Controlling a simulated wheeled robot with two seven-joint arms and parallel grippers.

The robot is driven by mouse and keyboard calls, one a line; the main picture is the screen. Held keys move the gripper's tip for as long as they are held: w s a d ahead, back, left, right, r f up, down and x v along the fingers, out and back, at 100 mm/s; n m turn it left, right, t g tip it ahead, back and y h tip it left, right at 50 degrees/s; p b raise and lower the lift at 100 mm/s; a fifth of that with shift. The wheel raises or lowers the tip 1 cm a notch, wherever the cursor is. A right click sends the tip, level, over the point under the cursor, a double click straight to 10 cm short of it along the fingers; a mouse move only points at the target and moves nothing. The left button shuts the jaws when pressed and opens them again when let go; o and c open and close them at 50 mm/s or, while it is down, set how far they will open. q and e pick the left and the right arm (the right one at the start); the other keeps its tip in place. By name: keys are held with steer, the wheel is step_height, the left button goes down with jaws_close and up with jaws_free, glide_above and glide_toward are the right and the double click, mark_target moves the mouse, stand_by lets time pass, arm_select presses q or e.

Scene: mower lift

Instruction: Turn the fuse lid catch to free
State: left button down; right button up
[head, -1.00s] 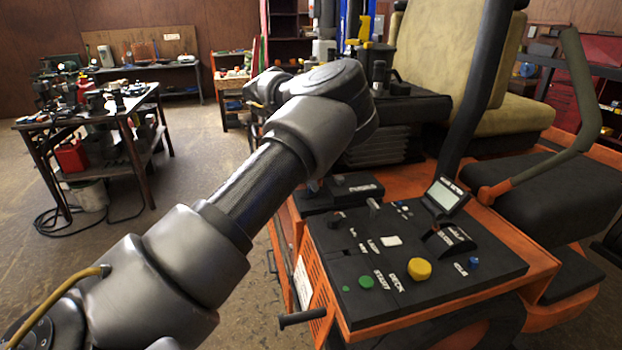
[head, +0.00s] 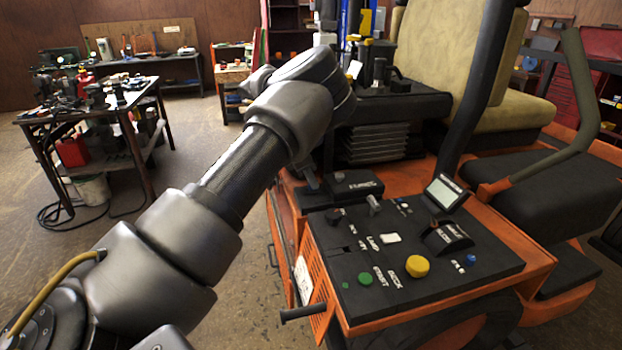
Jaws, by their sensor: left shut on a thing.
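Only a small grey part of my left gripper (head: 309,177) shows, below the wrist at the left end of the box. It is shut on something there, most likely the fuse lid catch. The catch itself is hidden behind the gripper and arm, so its angle cannot be told. My right gripper is out of view.
The black console (head: 430,255) carries a yellow knob (head: 417,266), a green button (head: 365,279), small levers and a tilted display (head: 445,193). The seat (head: 500,110) stands behind it. A workbench (head: 90,110) stands at the left, with open floor between.

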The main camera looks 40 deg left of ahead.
arm_select(q)
steer(key=c, duration=1.6)
jaws_free()
steer(key=b+v, duration=0.2)
steer(key=v, duration=0.8)
steer(key=shift+r, duration=0.4)
steer(key=shift+f, duration=0.1)
